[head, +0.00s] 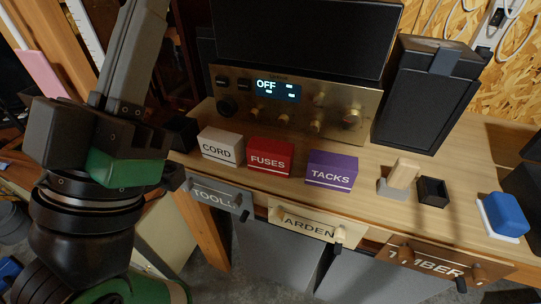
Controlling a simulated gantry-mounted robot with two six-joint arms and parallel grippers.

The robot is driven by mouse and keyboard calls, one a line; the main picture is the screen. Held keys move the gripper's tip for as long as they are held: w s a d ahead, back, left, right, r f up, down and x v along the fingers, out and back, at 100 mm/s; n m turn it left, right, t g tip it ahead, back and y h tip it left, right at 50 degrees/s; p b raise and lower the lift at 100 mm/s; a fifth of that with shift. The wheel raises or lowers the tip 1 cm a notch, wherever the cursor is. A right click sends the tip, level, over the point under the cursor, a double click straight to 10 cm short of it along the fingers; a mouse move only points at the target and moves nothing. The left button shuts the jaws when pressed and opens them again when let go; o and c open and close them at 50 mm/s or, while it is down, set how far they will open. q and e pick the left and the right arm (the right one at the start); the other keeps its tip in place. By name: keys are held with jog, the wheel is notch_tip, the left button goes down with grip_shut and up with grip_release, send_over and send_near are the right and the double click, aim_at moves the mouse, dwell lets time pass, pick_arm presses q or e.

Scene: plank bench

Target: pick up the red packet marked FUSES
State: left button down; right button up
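The red packet marked FUSES (270,157) stands on the wooden bench near its front edge, label facing me. It sits between the white CORD packet (220,147) and the purple TACKS packet (331,170), with a narrow gap to CORD and a wider gap to TACKS. Nothing covers its front. My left arm fills the left side of the head view, close to the camera and to the left of the packets. Whether its fingers are apart or together cannot be made out. No gripper is seen on the red packet. My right gripper is not in view.
A brass amplifier (290,105) reading OFF stands behind the packets, with a black speaker (424,95) to its right. A wooden block on a grey base (400,178), a small black box (432,191) and a blue block (505,214) are at right. Labelled drawers line the front.

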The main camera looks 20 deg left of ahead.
pick_arm(q)
grip_release()
dwell(0.5)
